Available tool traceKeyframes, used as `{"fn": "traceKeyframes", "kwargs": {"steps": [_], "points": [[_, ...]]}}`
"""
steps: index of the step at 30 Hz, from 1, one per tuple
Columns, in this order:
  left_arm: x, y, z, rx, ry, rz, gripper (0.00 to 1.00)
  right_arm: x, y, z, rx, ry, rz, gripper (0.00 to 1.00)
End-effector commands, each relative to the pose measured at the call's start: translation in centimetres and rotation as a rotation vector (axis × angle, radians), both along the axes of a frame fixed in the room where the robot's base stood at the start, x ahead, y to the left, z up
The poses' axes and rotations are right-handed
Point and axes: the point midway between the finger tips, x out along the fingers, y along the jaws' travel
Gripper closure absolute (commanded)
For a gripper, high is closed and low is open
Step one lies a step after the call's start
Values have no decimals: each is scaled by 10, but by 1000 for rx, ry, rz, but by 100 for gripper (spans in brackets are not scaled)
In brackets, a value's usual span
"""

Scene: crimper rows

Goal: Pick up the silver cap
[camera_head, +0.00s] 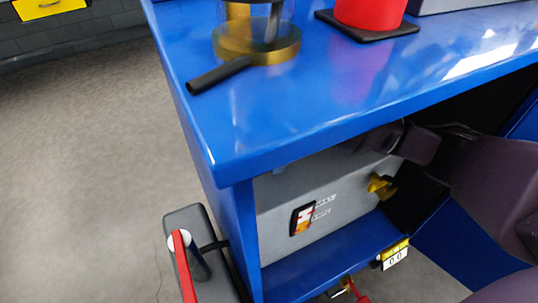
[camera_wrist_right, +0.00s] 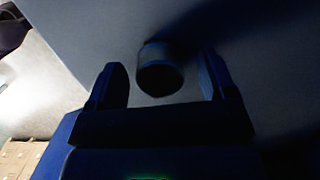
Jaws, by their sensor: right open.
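In the right wrist view, a short, dark round cap (camera_wrist_right: 160,75) sticks out from a grey surface. It lies in deep shadow, so I cannot tell if it is silver. My right gripper (camera_wrist_right: 163,62) is open, with one finger on each side of the cap and a visible gap to both. In the head view, my right arm reaches in from the right under the blue bench top, close to the top of a grey box (camera_head: 280,205). The cap cannot be made out there. My left gripper is not in view.
The blue bench (camera_head: 290,110) overhangs the box closely. A yellow knob (camera_head: 381,186) sticks out of the box front. On the bench stand a brass-based device (camera_head: 258,48) with a black handle and a red cylinder (camera_head: 368,12). A red lever (camera_head: 183,265) is at lower left.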

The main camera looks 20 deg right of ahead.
Motion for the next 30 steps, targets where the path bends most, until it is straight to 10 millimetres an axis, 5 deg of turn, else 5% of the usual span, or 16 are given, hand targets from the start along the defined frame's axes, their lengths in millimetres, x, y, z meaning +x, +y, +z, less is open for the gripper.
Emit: {"fn": "traceKeyframes", "kwargs": {"steps": [2,12,23,30], "points": [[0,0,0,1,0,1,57,0,0,2,0,-2,0,25],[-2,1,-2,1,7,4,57,0,0,1,0,-1,0,76],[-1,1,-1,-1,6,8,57,0,0,6,0,-3,0,77],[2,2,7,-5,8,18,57,2,-1,46,-1,-13,-1,77]]}}
